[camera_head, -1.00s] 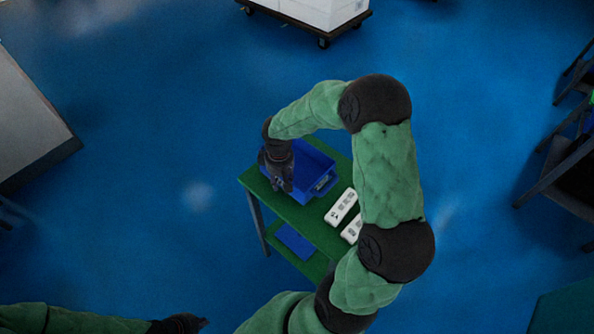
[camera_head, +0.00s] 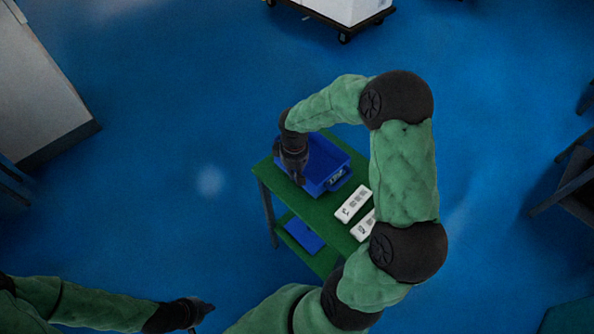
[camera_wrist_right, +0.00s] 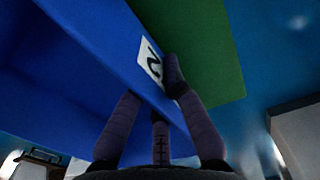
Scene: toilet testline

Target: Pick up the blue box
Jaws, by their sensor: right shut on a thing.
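The blue box (camera_head: 325,166) is an open-topped bin on the left end of a small green table (camera_head: 350,148). A label shows on its front end. My right gripper (camera_head: 297,177) is at the box's left side, pointing down. In the right wrist view, its dark fingers (camera_wrist_right: 160,120) straddle the blue wall of the box (camera_wrist_right: 115,45), next to a white label with a black mark, and are shut on it. Whether the box is clear of the tabletop I cannot tell. My left gripper (camera_head: 197,308) is low at the left, away from the table; its fingers are too small to read.
Two white labelled items (camera_head: 354,203) lie on the green table in front of the box. A blue panel (camera_head: 304,236) lies on the lower shelf. A white-topped cart (camera_head: 348,10) stands at the back, and a grey cabinet (camera_head: 40,95) at the left. The floor between is clear.

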